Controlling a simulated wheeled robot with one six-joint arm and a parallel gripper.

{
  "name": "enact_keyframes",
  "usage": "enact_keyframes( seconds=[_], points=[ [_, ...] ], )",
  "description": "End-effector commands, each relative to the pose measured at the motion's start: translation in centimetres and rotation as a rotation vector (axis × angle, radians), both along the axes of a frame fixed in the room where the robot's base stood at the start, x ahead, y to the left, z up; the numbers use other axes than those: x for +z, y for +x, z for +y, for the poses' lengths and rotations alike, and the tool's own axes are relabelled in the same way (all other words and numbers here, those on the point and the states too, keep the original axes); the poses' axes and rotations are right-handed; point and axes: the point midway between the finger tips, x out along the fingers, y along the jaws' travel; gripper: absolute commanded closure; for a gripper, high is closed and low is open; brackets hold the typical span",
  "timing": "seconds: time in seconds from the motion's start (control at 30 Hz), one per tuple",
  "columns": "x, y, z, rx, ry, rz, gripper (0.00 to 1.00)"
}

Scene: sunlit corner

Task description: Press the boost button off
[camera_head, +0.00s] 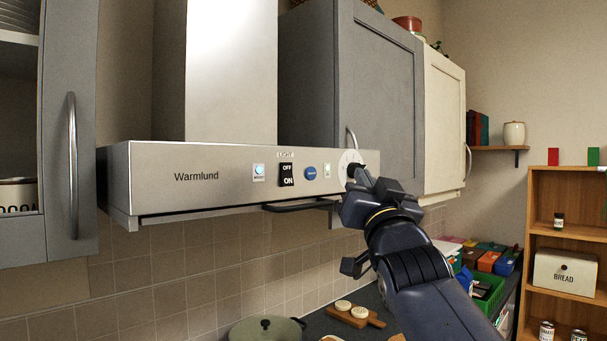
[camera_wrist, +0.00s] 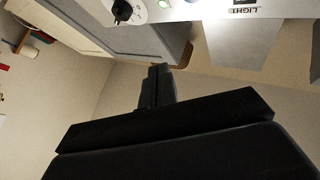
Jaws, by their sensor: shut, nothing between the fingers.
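The steel range hood (camera_head: 215,200) marked Warmlund carries a row of controls on its front. A lit greenish button (camera_head: 327,170) is further right, also in the wrist view (camera_wrist: 163,3). My gripper (camera_head: 359,177) is shut and empty, in front of the hood's right end near the dial. Its dark fingers (camera_wrist: 156,84) show in the wrist view. I cannot tell whether they touch the hood.
Between the lit buttons are a black OFF/ON light switch (camera_head: 286,174) and a blue round button (camera_head: 310,173). A white dial with a black knob (camera_head: 349,160) is at the right. Grey cabinets (camera_head: 375,95) flank the hood.

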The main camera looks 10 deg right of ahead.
Motion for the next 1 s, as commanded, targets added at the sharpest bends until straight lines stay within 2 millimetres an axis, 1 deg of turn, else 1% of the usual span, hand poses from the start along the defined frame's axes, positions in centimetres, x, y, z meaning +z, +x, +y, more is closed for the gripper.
enact_keyframes(
  seconds=[0.23, 0.37, 0.63, 0.73, 1.0],
  points=[
    [0.0, 0.1, 0.0, 0.001, 0.001, 0.001, 1.0],
    [0.0, 0.5, 0.4, 0.003, 0.001, 0.0, 1.0],
    [0.1, 2.6, 1.9, 0.002, 0.002, 0.001, 1.0],
    [0.6, 3.8, 2.7, 0.005, 0.002, 0.003, 1.0],
    [0.2, 6.3, 4.5, 0.001, 0.002, 0.001, 1.0]
  ],
)
